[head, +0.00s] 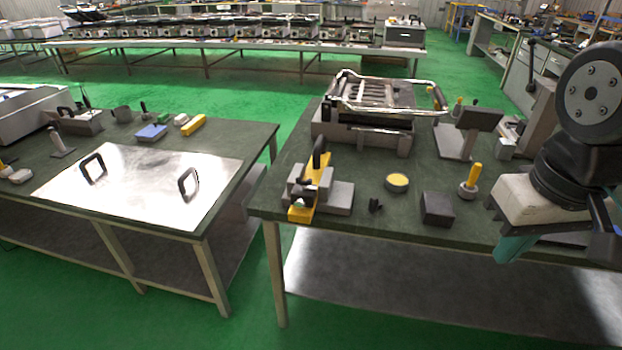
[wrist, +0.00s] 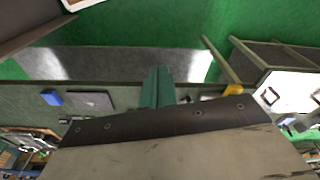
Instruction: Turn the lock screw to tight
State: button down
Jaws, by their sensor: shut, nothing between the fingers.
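A yellow and grey clamp-like fixture (head: 311,190) with an upright black handle stands at the left end of the right bench. A small black winged piece (head: 375,206) lies on the bench to its right; I cannot tell whether it is a screw. No lock screw can be picked out for certain, and its state cannot be read. My gripper (head: 512,248) is at the right, near the bench's front edge, apart from these things. Its teal fingers show in the wrist view (wrist: 157,88), shut and empty.
The right bench (head: 290,208) also holds a round yellow-topped tin (head: 397,182), a dark block (head: 437,209), a yellow-handled tool (head: 471,180), a chrome-framed heating unit (head: 365,120) and a tilted panel (head: 478,118). A left bench carries a metal plate (head: 140,188). Green floor separates the benches.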

aim_at(305, 184)
jog(key=k, duration=1.15)
jog(key=u, duration=0.8)
jog(key=i, duration=1.55)
jog(key=z, duration=0.75)
